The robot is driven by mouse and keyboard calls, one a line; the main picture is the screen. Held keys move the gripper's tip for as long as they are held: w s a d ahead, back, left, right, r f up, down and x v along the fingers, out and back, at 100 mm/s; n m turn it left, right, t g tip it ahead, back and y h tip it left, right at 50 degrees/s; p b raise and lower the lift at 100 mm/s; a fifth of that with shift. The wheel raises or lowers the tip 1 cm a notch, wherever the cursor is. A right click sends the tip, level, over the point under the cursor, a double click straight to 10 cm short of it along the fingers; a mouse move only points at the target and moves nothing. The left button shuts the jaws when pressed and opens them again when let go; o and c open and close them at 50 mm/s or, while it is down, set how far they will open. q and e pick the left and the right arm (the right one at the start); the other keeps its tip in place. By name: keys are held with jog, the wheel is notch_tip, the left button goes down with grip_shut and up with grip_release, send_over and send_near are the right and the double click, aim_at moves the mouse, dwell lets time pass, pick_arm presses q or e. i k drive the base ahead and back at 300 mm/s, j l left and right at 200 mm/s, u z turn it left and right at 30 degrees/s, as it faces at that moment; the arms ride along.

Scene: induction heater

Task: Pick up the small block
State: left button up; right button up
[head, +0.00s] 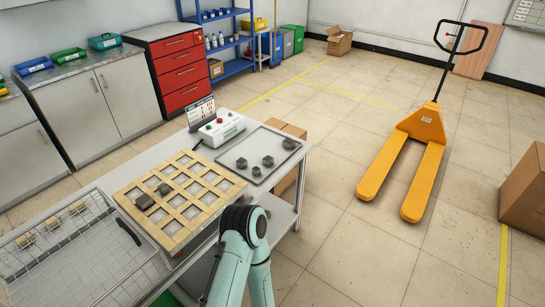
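Several small dark blocks lie on a grey tray (255,143) on the right part of the workbench. One is a small block (242,163) at the tray's left, and another block (268,160) sits near its middle. Two more dark pieces lie in the wooden grid (200,207): a larger block (145,201) and a smaller block (164,189) beside it. I cannot tell which one the task means. A pale green arm of mine rises at the bottom middle, in front of the bench. Neither of my grippers shows.
A wire basket (110,283) with several pale pieces stands at the left. A white control box (219,129) with a red button sits behind the grid. A yellow pallet jack (421,125) and cardboard box (525,190) stand right; the floor between bench and jack is clear.

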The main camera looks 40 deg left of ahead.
aim_at(257, 170)
jog(key=i+u, duration=0.2)
jog(key=i, duration=0.6)
jog(key=i+l+u, duration=0.25)
jog(key=i, duration=0.55)
jog(key=i+j+z, duration=0.3)
jog(key=i, duration=0.2)
jog(key=i+j+z, duration=0.25)
jog(key=i, duration=0.25)
jog(key=z, duration=5.4)
